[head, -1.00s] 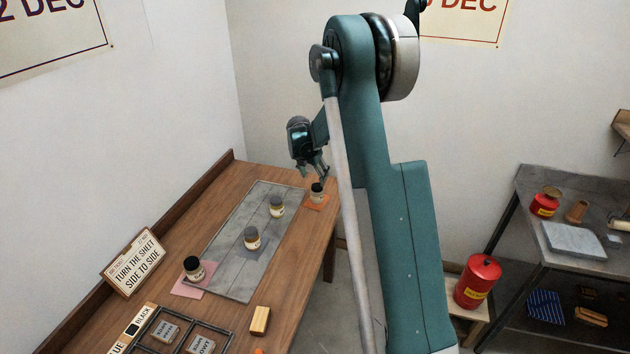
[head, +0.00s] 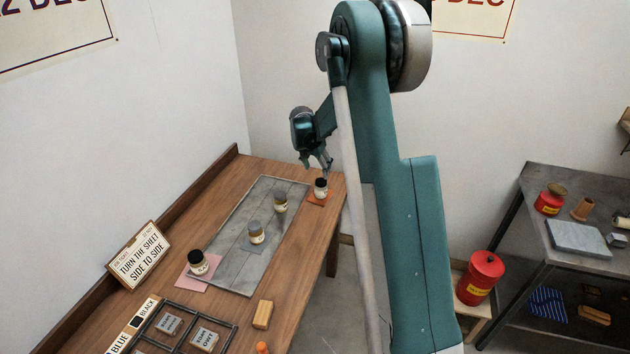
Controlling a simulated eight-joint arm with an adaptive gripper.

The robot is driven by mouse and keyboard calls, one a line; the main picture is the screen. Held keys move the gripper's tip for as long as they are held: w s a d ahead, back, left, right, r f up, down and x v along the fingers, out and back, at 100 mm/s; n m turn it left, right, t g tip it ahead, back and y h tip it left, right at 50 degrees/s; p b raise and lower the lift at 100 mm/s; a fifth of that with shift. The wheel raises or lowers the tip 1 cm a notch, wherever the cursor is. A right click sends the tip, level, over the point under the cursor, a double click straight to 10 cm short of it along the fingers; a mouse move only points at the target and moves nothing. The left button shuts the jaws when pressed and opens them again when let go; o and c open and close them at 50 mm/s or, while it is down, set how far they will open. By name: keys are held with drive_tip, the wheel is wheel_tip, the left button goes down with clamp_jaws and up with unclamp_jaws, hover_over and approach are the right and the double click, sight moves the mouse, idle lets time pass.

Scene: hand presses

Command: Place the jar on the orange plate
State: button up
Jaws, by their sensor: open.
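A small jar with a dark lid and pale label (head: 321,189) stands upright on the orange plate (head: 312,201) at the far right corner of the wooden table. My gripper (head: 319,168) is open and empty, with its fingers pointing down just above that jar; I see no contact. A second dark-lidded jar (head: 198,263) stands on a pink plate (head: 185,283) at the near left. A grey-lidded jar (head: 256,233) stands on a grey patch mid-table. Another jar with a yellowish body (head: 280,203) stands farther back on the grey mat.
The grey mat (head: 235,270) covers the table's middle. A sign (head: 138,257) stands at the left edge. A dark frame with blocks (head: 185,331) and a wooden block (head: 262,314) lie near the front. A red can (head: 480,277) and a metal bench (head: 540,190) stand right of the table.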

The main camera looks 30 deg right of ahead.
drive_tip(key=s+a+r+m+t+y, duration=0.1)
drive_tip(key=s+a+r+m, duration=0.6)
drive_tip(key=s+r, duration=0.4)
drive_tip(key=s+a+r+m+t, duration=0.1)
drive_tip(key=s+a+r+m, duration=0.4)
drive_tip(key=s+a+r, duration=0.55)
drive_tip(key=s+a+m+t+y, duration=0.1)
drive_tip(key=s+a+m, duration=0.2)
drive_tip(key=s, duration=0.7)
drive_tip(key=s+a+m, duration=0.4)
drive_tip(key=s+m, duration=0.1)
drive_tip(key=s, duration=0.5)
drive_tip(key=s+a+m+t+y, duration=0.1)
drive_tip(key=s+a+m, duration=0.3)
drive_tip(key=s, duration=0.5)
drive_tip(key=shift+s+a+f+m+t+y, duration=0.2)
drive_tip(key=shift+s+f+m+t+y, duration=0.15)
drive_tip(key=shift+m, duration=0.25)
